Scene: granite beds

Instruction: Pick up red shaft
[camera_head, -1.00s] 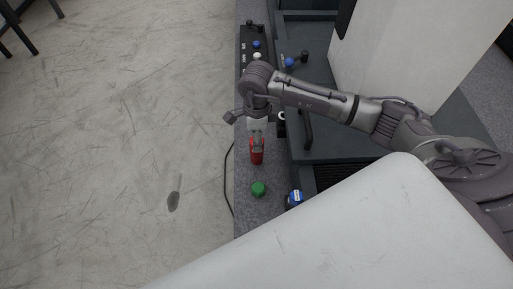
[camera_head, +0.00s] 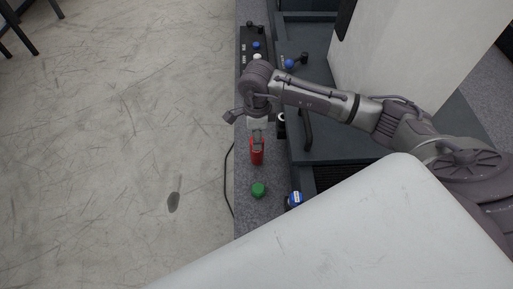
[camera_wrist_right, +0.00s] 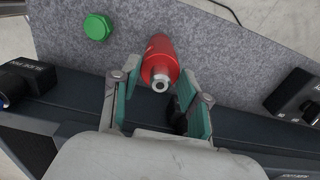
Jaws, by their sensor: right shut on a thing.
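The red shaft (camera_head: 257,158) is a short red cylinder at the left edge of the grey granite bed. My right gripper (camera_head: 257,145) is shut on it. In the right wrist view the red shaft (camera_wrist_right: 161,57) sits between the green-padded fingers of the right gripper (camera_wrist_right: 160,78), its silver end with a hole facing the camera. Whether the shaft touches the granite cannot be told. My left gripper is not in view.
A green cap (camera_head: 258,189) stands on the granite (camera_head: 246,207) near the shaft, with a blue-topped part (camera_head: 295,198) to its right. A black holder (camera_head: 249,45) with blue and white pieces is at the back. Open floor (camera_head: 130,130) lies left.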

